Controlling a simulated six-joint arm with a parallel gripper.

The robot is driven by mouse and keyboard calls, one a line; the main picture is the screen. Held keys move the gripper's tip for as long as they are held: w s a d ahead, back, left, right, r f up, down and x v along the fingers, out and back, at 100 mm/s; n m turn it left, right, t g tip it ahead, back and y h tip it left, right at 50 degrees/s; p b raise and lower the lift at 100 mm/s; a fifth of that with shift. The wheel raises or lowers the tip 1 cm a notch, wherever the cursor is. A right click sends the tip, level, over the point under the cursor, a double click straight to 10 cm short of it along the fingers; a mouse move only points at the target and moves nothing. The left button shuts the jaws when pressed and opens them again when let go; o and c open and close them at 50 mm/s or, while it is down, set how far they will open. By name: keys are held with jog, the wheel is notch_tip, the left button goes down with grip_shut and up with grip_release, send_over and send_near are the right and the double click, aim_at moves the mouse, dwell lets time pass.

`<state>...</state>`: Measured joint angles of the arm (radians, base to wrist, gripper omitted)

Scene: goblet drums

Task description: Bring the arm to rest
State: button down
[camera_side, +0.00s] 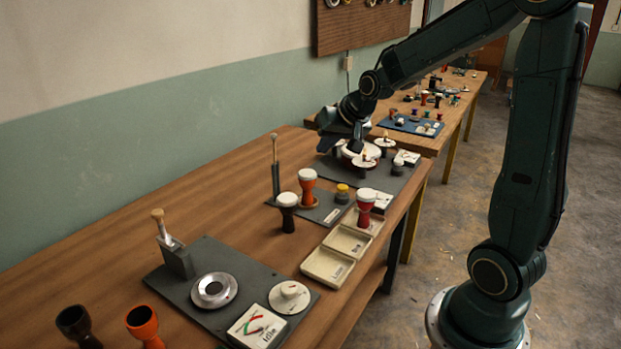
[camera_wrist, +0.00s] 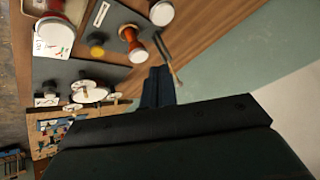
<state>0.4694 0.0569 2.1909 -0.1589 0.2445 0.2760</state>
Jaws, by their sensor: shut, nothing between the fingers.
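My gripper (camera_side: 355,143) is at the far end of the near workbench, over a dark plate with white round discs, and partly hidden among them in the side view. Its dark fingers (camera_wrist: 158,84) show closed together in the wrist view, with nothing between them. I cannot tell how high it is above the discs. An orange goblet drum with a white head (camera_side: 307,188) stands on a dark base, with a black white-headed drum (camera_side: 287,213) beside it. A red white-headed drum (camera_side: 366,207) stands in a pale tray.
A thin upright rod (camera_side: 275,165) rises beside the orange drum. Pale trays (camera_side: 328,267) line the front edge. Nearer stand a dark plate with a round ring (camera_side: 213,290), a dial box (camera_side: 257,328), and headless black (camera_side: 76,324) and orange (camera_side: 144,324) shells. The bench's wall side is clear.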

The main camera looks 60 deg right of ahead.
jog(key=s+a+r+n+g+y, duration=0.1)
jog(key=s+a+r+n, duration=0.1)
jog(key=s+a, duration=0.6)
jog(key=s+a+r+n, duration=0.3)
jog(key=s+a+n, duration=0.2)
jog(key=s, duration=0.9)
jog(key=a, duration=0.3)
jog(key=shift+s+g+y, duration=0.25)
jog(key=shift+g+y, duration=0.15)
